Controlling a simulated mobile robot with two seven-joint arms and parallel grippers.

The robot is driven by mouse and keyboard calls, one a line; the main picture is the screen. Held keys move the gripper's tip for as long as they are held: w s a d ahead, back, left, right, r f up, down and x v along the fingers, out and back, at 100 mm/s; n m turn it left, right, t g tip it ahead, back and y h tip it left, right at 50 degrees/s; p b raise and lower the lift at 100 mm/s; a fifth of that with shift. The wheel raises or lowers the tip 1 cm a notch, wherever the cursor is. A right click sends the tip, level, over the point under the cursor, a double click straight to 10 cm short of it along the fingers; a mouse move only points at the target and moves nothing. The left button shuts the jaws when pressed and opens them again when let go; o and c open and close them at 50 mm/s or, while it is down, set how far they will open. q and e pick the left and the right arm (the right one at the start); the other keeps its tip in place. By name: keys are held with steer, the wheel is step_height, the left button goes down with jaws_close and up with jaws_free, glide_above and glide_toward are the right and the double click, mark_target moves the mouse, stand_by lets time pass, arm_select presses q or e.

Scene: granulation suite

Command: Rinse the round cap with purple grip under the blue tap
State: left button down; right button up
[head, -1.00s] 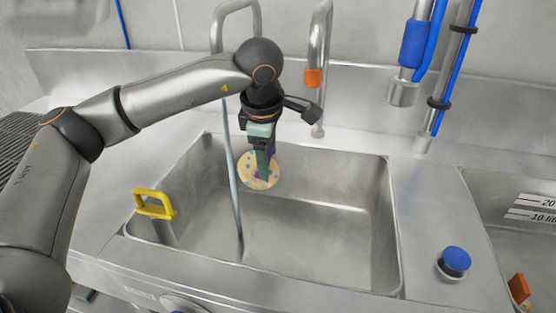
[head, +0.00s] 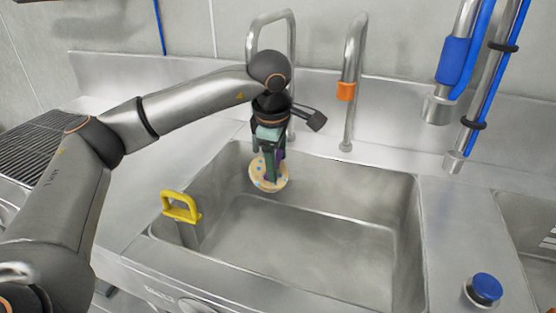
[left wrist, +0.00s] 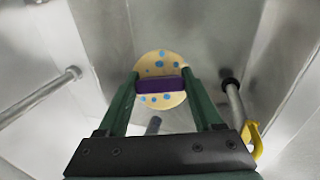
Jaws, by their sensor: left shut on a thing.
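The round cap (head: 258,180) is a pale yellow disc with blue spots, over the left part of the sink basin. My left gripper (head: 272,168) is shut on its purple grip, pointing down. In the left wrist view the purple grip (left wrist: 160,85) lies between the two green fingers, and blue spots show on the disc (left wrist: 165,62) around it. A pipe with a blue sleeve (head: 453,60) hangs at upper right, well away from the cap. Another curved tap (head: 290,35) rises behind my left wrist, its spout end hidden. My right gripper is not in view.
The steel basin (head: 320,235) is open and clear right of the cap. A yellow handle (head: 180,205) tops a post at its left corner. A tap with an orange band (head: 346,90) stands behind. A blue knob (head: 487,287) sits on the right deck.

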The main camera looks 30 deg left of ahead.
arm_select(q)
steer(key=shift+w+d, duration=0.1)
steer(key=shift+w, duration=0.1)
steer(key=shift+w+d+p, duration=0.1)
steer(key=shift+w+p, duration=0.2)
steer(key=shift+w, duration=0.1)
steer(key=shift+s, duration=0.15)
steer(key=shift+s, duration=0.45)
steer(key=shift+w, duration=0.2)
steer(key=shift+w, duration=0.4)
steer(key=shift+d, duration=0.1)
